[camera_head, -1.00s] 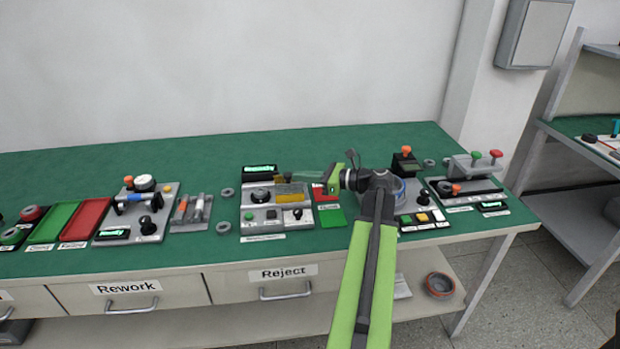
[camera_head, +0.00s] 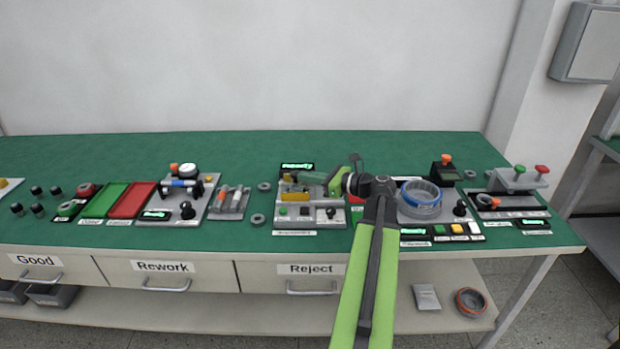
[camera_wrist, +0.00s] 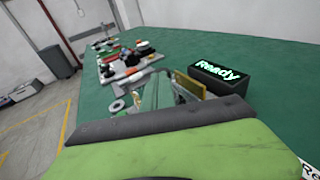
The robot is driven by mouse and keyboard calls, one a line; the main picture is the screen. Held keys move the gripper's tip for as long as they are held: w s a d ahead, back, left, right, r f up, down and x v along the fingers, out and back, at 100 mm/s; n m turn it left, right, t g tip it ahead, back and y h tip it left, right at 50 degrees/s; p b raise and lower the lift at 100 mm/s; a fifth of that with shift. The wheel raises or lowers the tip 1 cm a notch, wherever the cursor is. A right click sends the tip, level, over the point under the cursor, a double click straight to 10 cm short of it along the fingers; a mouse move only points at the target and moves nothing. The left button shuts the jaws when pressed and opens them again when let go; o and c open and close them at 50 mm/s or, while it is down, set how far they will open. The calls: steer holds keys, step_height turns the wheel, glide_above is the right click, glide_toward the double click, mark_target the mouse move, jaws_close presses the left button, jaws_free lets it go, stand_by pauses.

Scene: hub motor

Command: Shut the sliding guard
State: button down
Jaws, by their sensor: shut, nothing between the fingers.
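The sliding guard, with a yellow panel (camera_head: 295,190), stands on a grey station plate (camera_head: 322,224). It is at the left part of the plate, in front of the dark round part there, which is mostly hidden. In the wrist view the yellow panel (camera_wrist: 189,86) stands upright just beyond my gripper. My gripper (camera_head: 312,181) reaches in from the right, shut and empty, with its tip close to the guard. I cannot tell whether they touch. The station's display (camera_head: 297,166) behind reads "Ready", also in the wrist view (camera_wrist: 218,72).
The green bench top (camera_head: 240,150) is clear behind the stations.

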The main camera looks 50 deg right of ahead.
steer(key=shift+w+a+r, duration=0.15)
steer(key=shift+w+a, duration=0.05)
steer(key=shift+a, duration=0.05)
steer(key=shift+s+d, duration=0.15)
steer(key=shift+s, duration=0.35)
steer(key=p+v, duration=0.2)
steer(key=v, duration=1.1)
steer(key=shift+s+d, duration=0.2)
steer(key=shift+d, duration=0.1)
